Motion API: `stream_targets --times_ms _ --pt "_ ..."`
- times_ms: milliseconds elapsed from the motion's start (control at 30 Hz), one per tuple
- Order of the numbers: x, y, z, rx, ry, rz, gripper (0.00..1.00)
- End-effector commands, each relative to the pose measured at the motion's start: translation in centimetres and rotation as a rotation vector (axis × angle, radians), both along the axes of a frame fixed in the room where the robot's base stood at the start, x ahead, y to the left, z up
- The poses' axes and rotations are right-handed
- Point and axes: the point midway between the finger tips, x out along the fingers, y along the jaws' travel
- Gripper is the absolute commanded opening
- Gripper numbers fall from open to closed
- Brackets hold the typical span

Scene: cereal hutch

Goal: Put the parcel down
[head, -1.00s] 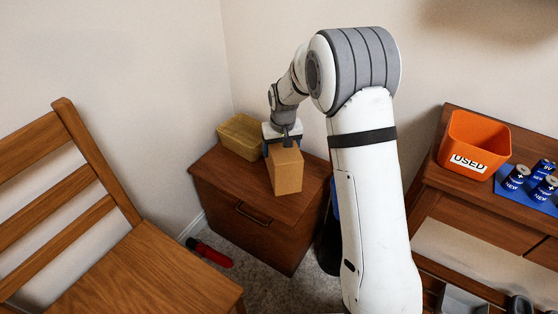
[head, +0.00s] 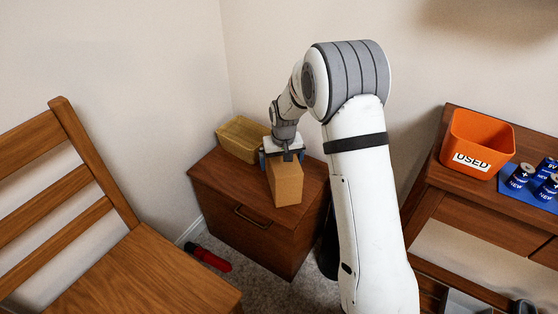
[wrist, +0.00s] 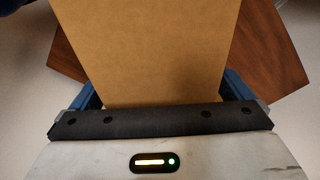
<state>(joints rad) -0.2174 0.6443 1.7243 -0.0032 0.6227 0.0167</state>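The parcel (head: 286,184) is a plain tan cardboard box. It stands upright on top of a brown wooden cabinet (head: 222,187), near its front edge, and appears to rest on it. My gripper (head: 283,158) is at the parcel's upper end, with one blue finger on either side. The fingers look spread a little wider than the box, so the gripper appears open around it. In the wrist view the parcel (wrist: 150,50) fills the middle between the blue fingers. Its underside and its contact with the cabinet top are hidden there.
A yellowish bin (head: 241,138) stands behind the parcel on the cabinet, against the wall. A wooden chair (head: 130,270) is at the left. A red-and-black object (head: 210,258) lies on the floor. An orange "USED" bin (head: 477,142) and batteries (head: 522,176) are on the right-hand desk.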

Motion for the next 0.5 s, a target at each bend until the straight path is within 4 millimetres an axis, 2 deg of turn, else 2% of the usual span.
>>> stream_targets --times_ms 267,367,500 --pt "0.0 0.0 0.4 0.0 -0.001 -0.001 0.99" --pt "-0.1 -0.1 1.5 0.0 -0.001 -0.001 0.99" --pt "-0.5 -0.2 4.4 0.001 -0.003 -0.001 0.99"
